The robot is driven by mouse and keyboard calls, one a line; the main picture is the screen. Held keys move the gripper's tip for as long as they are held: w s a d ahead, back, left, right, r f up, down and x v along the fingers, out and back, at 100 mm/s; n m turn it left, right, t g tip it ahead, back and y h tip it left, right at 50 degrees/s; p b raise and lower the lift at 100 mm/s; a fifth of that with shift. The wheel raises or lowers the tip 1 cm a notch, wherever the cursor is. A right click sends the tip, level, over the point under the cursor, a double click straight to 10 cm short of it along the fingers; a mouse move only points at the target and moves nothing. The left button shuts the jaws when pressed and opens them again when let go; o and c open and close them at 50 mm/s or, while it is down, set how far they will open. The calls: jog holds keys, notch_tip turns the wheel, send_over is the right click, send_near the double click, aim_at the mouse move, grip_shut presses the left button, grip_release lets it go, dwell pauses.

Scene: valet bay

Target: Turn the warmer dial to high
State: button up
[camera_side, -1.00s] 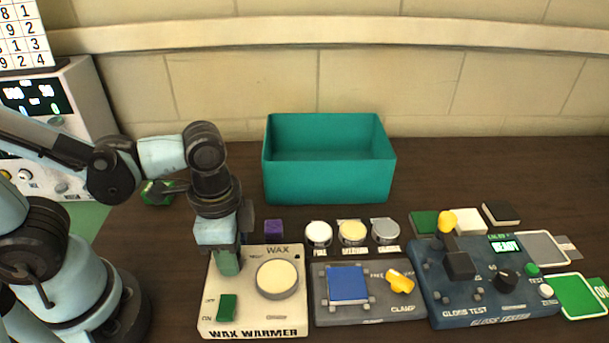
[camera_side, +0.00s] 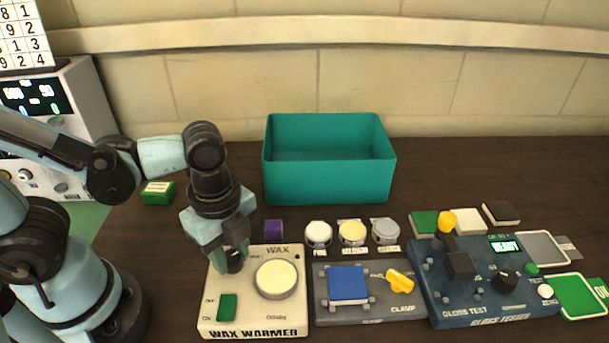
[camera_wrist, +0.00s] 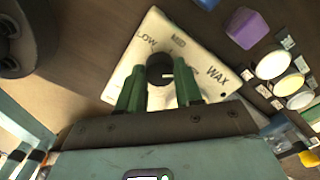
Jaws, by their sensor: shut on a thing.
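The cream wax warmer (camera_side: 255,318) sits on the table at front centre-left in the side view. Its black dial (camera_side: 235,262) is at its back left; the wrist view also shows the dial (camera_wrist: 159,68), with a pale mark pointing right. LOW and MID labels are readable near it; a HIGH label is not visible. My gripper (camera_side: 234,256) points down over the dial. Its green fingers (camera_wrist: 160,82) are on either side of the dial and shut on it. The warmer's green switch (camera_side: 227,307) and round cream wax pot (camera_side: 276,279) are clear of my gripper.
A teal bin (camera_side: 330,184) stands at the back. A green block (camera_side: 158,193) lies behind left.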

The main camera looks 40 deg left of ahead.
aim_at(231, 256)
jog(key=shift+m, duration=0.3)
jog(key=o, duration=1)
jog(key=shift+o, duration=0.2)
notch_tip(231, 256, up, 12)
dwell(0.5)
